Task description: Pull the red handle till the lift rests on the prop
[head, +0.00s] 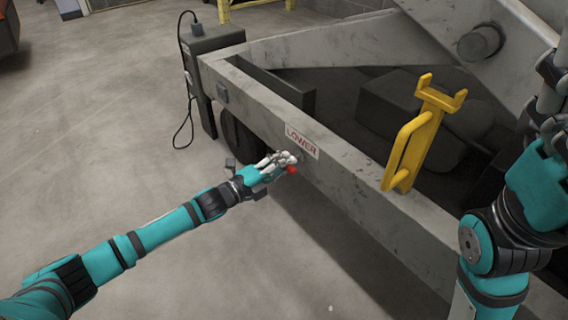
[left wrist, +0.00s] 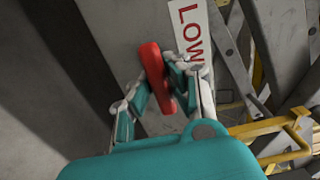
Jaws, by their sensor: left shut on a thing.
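The red handle (head: 292,170) sticks out from the side of the grey base rail, by the LOWER label (head: 302,142). My left gripper (head: 283,159) is shut on it. In the left wrist view the fingers close on both sides of the red handle (left wrist: 155,72). The yellow prop (head: 411,150) stands up from the rail, its forked top open upward. The lift's grey arm (head: 390,40) runs behind and above; I see no contact with the fork. My right gripper (head: 553,95) is at the right edge, partly cut off, its fingers unclear.
The grey base rail (head: 240,82) runs diagonally from upper left to lower right. A dark control box (head: 212,40) with a hanging cable stands at its far end. Dark blocks lie inside the frame. The concrete floor at left is clear.

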